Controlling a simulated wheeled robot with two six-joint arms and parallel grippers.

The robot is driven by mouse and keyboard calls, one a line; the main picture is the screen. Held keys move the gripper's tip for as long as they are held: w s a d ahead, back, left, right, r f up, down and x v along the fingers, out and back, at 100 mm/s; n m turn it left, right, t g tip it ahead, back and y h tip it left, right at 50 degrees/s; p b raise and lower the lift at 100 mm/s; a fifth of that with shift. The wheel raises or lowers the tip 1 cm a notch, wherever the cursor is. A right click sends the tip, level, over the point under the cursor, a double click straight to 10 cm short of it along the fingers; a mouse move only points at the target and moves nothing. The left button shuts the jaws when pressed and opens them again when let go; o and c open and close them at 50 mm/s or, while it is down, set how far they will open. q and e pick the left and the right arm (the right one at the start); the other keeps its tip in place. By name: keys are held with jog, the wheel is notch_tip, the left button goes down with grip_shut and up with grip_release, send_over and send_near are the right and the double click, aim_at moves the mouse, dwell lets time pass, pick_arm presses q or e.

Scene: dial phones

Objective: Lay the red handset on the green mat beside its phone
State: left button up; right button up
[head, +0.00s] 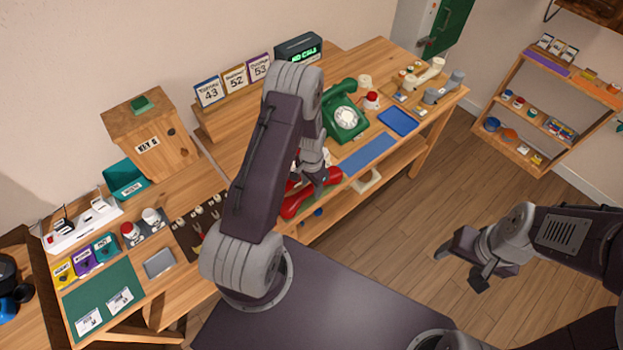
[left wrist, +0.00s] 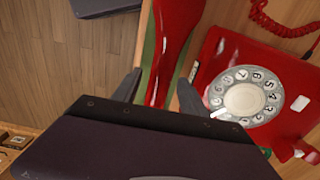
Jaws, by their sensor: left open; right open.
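The red handset (left wrist: 172,45) lies lengthwise over a narrow green mat (left wrist: 150,48), beside the red dial phone (left wrist: 290,85), in the left wrist view. I cannot tell whether it touches the mat all along. My left gripper (left wrist: 160,92) is open, with a finger on either side of the handset's line. In the head view the handset (head: 293,205) shows red at the table's front edge, and my left gripper (head: 318,172) is over it; my arm hides most of the red phone. My right gripper (head: 477,260) is open and empty over the floor.
A green phone (head: 345,116) stands behind, with a blue mat (head: 370,155) in front. A red coiled cord (left wrist: 280,22) runs by the red phone. Another green mat (head: 105,300) with cards lies at the left.

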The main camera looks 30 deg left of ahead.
aim_at(312, 187)
pick_arm(q)
notch_tip(312, 187, up, 12)
jog(key=f, duration=0.1)
jog(key=s+d+r+n, duration=0.2)
jog(key=s+d+r, duration=0.1)
jog(key=s, duration=0.3)
jog(key=s+d+r+n+t, duration=0.1)
jog(key=s+d+r+n, duration=0.1)
jog(key=s+d+r, duration=0.2)
jog(key=shift+s+d+r+n+b, duration=0.25)
jog(key=shift+s+r+n+b, duration=0.2)
jog(key=shift+s+r, duration=0.65)
jog(key=shift+s+d+f, duration=0.1)
jog(key=shift+s+f, duration=0.05)
jog(key=shift+s, duration=0.15)
